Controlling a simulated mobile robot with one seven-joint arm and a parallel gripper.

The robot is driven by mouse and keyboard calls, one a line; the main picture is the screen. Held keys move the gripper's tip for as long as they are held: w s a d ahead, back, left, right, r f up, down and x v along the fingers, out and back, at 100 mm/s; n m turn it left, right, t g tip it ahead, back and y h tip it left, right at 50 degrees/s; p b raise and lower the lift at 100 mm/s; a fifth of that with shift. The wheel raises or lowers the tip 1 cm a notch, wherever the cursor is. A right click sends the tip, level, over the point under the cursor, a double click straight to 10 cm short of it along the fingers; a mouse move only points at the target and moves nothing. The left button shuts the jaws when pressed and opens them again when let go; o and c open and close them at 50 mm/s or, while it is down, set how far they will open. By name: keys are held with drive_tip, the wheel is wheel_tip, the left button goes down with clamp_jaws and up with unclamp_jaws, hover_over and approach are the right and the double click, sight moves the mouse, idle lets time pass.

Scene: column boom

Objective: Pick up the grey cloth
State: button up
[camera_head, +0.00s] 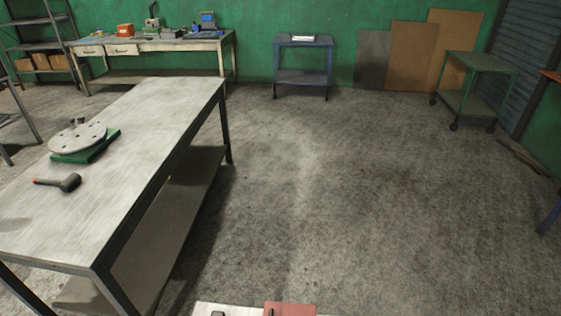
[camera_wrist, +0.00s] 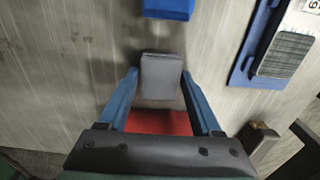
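A grey block-shaped thing (camera_wrist: 162,77), which may be the grey cloth folded up, lies between the fingers of my gripper (camera_wrist: 160,74) in the wrist view. The two blue fingers are spread wide, one on each side of it. A thin gap shows at the left finger; I cannot tell whether the right finger touches it. A red surface (camera_wrist: 158,122) shows between the fingers, on the near side of the grey thing. The head view does not show my gripper or the grey thing clearly.
Near my gripper are a blue block (camera_wrist: 168,9), a blue tray (camera_wrist: 240,78) with a grey ribbed piece (camera_wrist: 286,53), and a dark block (camera_wrist: 258,141). In the head view, a red mat (camera_head: 290,309) lies at the bottom edge; a metal workbench (camera_head: 140,125) stands left. The middle floor is clear.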

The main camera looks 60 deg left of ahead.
drive_tip(key=c, duration=0.9)
wheel_tip(320, 180, up, 10)
drive_tip(key=shift+r+b, duration=0.1)
drive_tip(key=shift+b, duration=0.2)
drive_tip(key=o, duration=0.8)
drive_tip(key=shift+c, duration=0.2)
drive_tip(key=c, duration=0.6)
drive_tip(key=shift+a, duration=0.1)
